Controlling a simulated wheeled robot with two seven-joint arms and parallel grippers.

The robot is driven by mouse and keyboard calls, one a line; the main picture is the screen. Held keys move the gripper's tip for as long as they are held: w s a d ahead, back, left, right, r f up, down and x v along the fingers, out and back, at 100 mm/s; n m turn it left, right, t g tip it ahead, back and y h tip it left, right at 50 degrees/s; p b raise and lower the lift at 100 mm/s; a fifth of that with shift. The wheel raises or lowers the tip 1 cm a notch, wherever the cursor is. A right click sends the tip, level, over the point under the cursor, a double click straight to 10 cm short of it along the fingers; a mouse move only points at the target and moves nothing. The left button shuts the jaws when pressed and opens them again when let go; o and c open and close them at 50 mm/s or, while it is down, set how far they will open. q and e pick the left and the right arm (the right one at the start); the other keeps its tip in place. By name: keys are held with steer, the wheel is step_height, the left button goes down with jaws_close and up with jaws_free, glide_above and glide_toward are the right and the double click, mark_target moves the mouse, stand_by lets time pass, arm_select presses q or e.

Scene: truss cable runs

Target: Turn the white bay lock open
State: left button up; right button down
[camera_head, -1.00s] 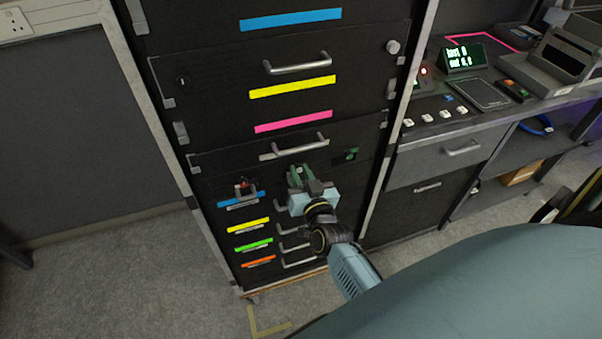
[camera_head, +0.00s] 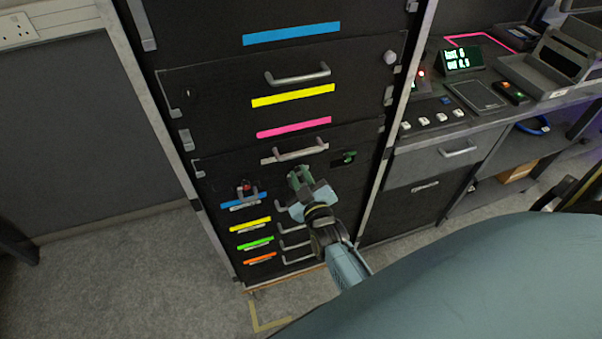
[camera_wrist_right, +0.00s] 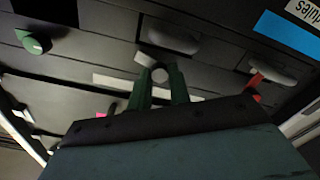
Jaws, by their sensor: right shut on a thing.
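The black cabinet's white-labelled bay shows its white strip (camera_head: 281,158) under a bar handle (camera_head: 299,153). My right gripper (camera_head: 297,172) is just below this strip, its green fingers against the cabinet front. In the right wrist view my right gripper (camera_wrist_right: 159,80) is shut on a small round grey lock knob (camera_wrist_right: 158,74), with the white strip (camera_wrist_right: 112,83) behind the fingers. In the head view the fingers hide the knob. How far the lock is turned I cannot tell. My left gripper is not in view.
A green knob (camera_head: 349,157) is to the right of the gripper and a red part (camera_head: 246,187) to its left. Drawers with coloured strips and bar handles (camera_head: 297,75) are above and below. A workbench (camera_head: 470,125) stands at the right. Floor at the left is clear.

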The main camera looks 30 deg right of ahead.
steer(key=shift+n, duration=1.5)
steer(key=c, duration=1.3)
jaws_free()
steer(key=v, duration=1.3)
steer(key=shift+s+p, duration=0.25)
steer(key=shift+p, duration=0.2)
